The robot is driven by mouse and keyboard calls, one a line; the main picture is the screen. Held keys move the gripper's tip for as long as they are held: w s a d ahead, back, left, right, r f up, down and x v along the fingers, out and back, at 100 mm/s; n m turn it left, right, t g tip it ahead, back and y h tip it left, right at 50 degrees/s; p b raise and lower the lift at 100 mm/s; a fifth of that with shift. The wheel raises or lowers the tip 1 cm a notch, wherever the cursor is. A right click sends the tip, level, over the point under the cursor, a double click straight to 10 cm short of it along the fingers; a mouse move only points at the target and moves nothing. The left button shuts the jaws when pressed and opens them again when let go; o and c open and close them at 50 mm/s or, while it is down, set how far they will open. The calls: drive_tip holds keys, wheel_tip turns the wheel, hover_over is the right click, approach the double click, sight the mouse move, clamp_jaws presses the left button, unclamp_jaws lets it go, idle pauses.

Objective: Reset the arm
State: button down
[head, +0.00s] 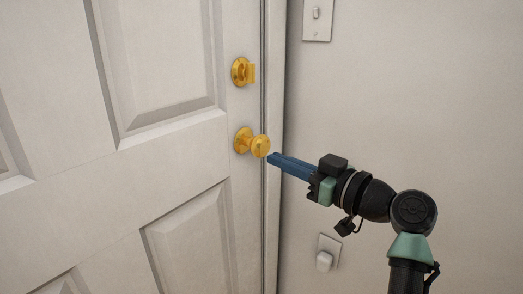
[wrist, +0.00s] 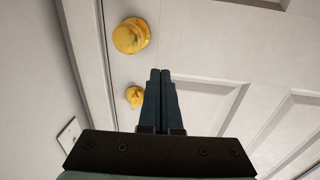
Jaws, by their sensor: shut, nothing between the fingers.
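My gripper (head: 271,158) is shut and empty, with its blue fingers pointing left at the door. It also shows in the wrist view (wrist: 160,72), its two dark fingers pressed together. In the head view the fingertips are close to the gold door knob (head: 260,146); I cannot tell whether they touch it. In the wrist view the knob (wrist: 131,36) lies up and left of the fingertips, apart from them in the picture. My arm reaches in from the lower right in the head view.
The white panelled door (head: 180,160) fills the left side and looks shut in its frame. A gold deadbolt (head: 242,72) sits above the knob. The wall right of the frame carries a light switch (head: 317,14) and an outlet (head: 325,255). Wall space near my arm is clear.

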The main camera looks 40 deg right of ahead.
drive_tip(key=shift+s+d, duration=0.2)
drive_tip(key=shift+s, duration=0.45)
drive_tip(key=w+a+r+t+h, duration=0.1)
drive_tip(key=w+a+r+t, duration=0.1)
drive_tip(key=a+r, duration=0.6)
drive_tip(key=w+a+r+t+h, duration=0.15)
drive_tip(key=a+r, duration=0.35)
drive_tip(key=a, duration=0.6)
drive_tip(key=s+a+r+m+t+h+p, duration=0.15)
drive_tip(key=s+a+r+t, duration=0.55)
drive_tip(key=s+a+r, duration=0.75)
wheel_tip(320, 180, up, 29)
drive_tip(key=d+p, duration=0.1)
drive_tip(key=p, duration=2.8)
drive_tip(key=shift+m+g, duration=0.35)
